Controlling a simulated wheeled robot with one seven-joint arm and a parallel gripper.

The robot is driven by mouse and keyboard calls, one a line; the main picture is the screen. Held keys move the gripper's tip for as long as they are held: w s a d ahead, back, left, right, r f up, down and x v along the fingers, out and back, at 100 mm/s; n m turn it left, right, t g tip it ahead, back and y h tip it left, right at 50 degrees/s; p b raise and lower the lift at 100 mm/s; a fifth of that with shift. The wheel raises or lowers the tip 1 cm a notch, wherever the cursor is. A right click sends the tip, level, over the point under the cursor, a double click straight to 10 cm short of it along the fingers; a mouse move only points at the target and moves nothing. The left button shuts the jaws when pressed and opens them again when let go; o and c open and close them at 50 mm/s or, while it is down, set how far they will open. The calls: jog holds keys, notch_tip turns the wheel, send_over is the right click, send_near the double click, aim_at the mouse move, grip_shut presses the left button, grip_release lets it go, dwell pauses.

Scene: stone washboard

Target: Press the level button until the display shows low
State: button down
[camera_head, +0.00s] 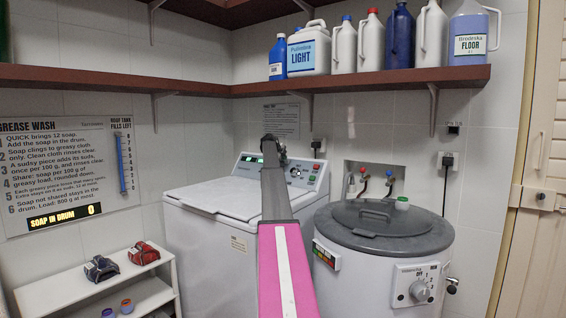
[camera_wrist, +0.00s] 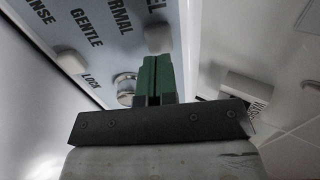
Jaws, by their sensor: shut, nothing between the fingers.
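The white washing machine (camera_head: 215,205) has a sloped control panel (camera_head: 306,174) along its back. A small green-lit display (camera_head: 250,159) sits at the panel's left; its text is too small to read.
A second pale button (camera_wrist: 71,62) and a round metal lock (camera_wrist: 125,85) lie nearby on the panel. A round grey-lidded tub (camera_head: 385,255) stands right of the washer. A shelf (camera_head: 360,83) with bottles runs above. A wall board (camera_head: 70,170) hangs at left.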

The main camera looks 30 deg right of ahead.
jog(key=v, duration=0.9)
jog(key=shift+a+r, duration=0.2)
jog(key=shift+a, duration=0.1)
jog(key=shift+s, duration=0.1)
